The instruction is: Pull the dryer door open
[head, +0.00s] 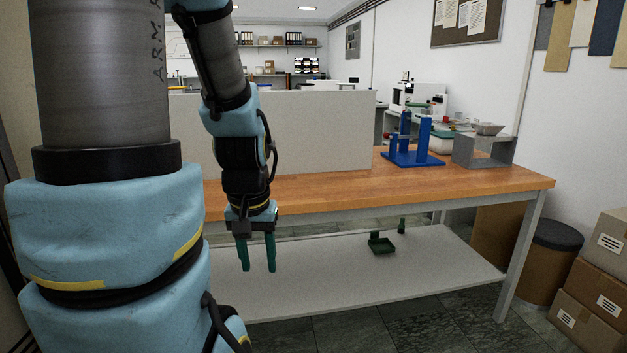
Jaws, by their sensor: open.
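My gripper (258,268) hangs down in front of the wooden bench, with its two green fingers apart and nothing between them. It appears over the lower shelf in the picture. No dryer door or handle can be clearly made out. A plain pale grey panel or box side (320,130) stands on the bench behind my arm. I cannot tell whether it belongs to the dryer. My arm hides the left part of the bench and what may stand there.
The wooden bench (470,180) has a blue stand (412,155) and a grey metal frame (484,151) at its right end. Green pieces (381,244) lie on the lower shelf (430,270). A brown bin (548,262) and cardboard boxes (595,290) stand at right.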

